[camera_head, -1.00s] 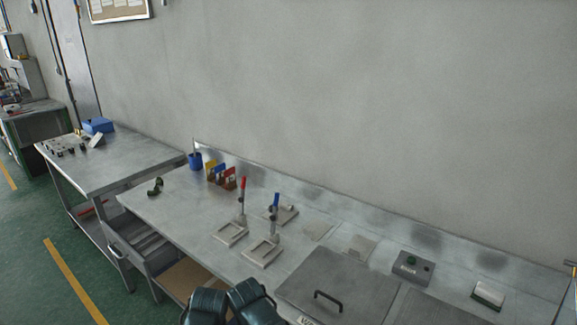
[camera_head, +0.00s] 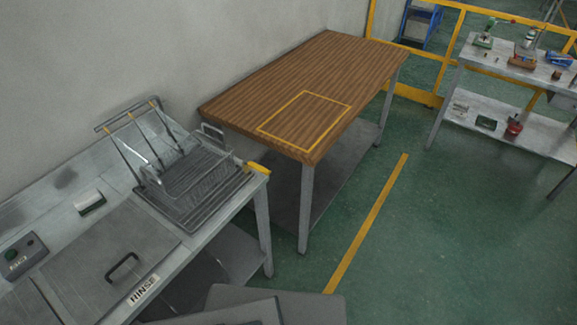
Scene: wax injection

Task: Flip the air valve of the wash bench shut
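The wash bench (camera_head: 222,212) is a grey metal bench at the left. On it are a lid (camera_head: 75,265) with a black handle, shut flat, and a RINSE label (camera_head: 143,289) at its front edge. A wire drying rack (camera_head: 200,178) with slanted rods stands at its right end. A small yellow piece (camera_head: 258,167) sits at the right end corner. I cannot make out for sure which part is the air valve, or how its lever stands. Neither of my grippers is in view.
A control box (camera_head: 17,254) with a green button and a white block (camera_head: 89,202) are on the bench. A wooden-topped table (camera_head: 300,70) with a yellow square outline stands beyond it. Another work table (camera_head: 540,90) with tools is at the right. Green floor is free between.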

